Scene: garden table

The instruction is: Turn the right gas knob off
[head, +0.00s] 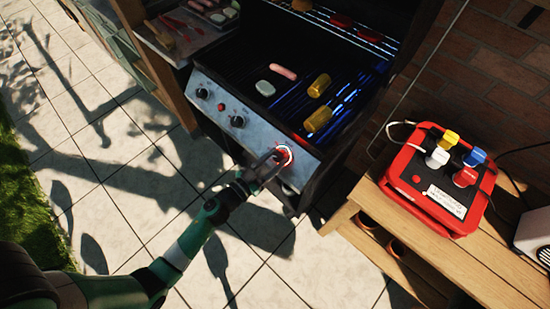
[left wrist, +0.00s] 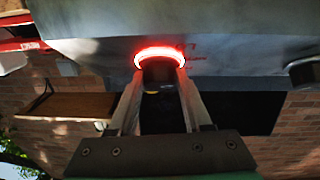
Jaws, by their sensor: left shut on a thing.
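The right gas knob (left wrist: 158,74) is a dark knob on the front panel of the grill (head: 262,132). A glowing red ring surrounds it in the left wrist view, and the ring also shows in the head view (head: 285,150). My left gripper (head: 272,160) is at this knob, with its fingers on both sides of it. In the left wrist view the fingers (left wrist: 158,88) are closed on the knob. The knob's pointer mark is not readable. My right gripper is not in view.
Two other dark knobs, a middle one (head: 237,121) and a left one (head: 202,93), sit on the panel. Food, including yellow corn (head: 318,119), lies on the grill. Paving in front is clear.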

